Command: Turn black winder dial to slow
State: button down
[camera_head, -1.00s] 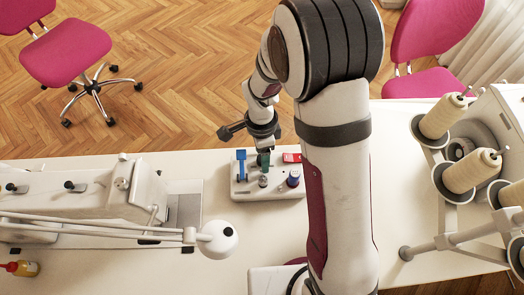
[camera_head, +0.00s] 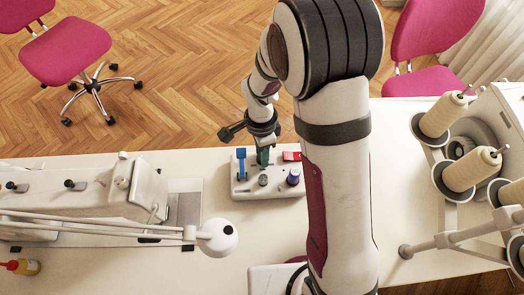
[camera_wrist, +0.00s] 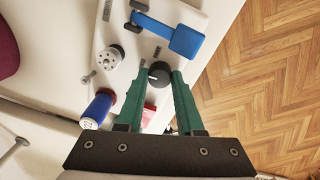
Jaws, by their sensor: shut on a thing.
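The black winder dial (camera_wrist: 158,75) is a round knob with a white pointer line, on the light winder base. It sits between the green fingertips of my gripper (camera_wrist: 158,80) in the wrist view, and the fingers are shut on its sides. In the head view my gripper (camera_head: 263,157) reaches down over the back of the winder base (camera_head: 240,188), and the dial is hidden there.
A blue lever (camera_wrist: 186,41), a metal bobbin (camera_wrist: 109,57) and a blue thread spool (camera_wrist: 97,109) stand around the dial. A red part (camera_head: 291,156) is close by. A sewing machine (camera_head: 100,190) stands left, thread cones (camera_head: 470,170) right.

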jog(key=n, duration=1)
jog(key=shift+n, duration=0.4)
dwell(0.4)
jog(key=c, duration=0.5)
grip_release()
jog(key=shift+c, duration=0.2)
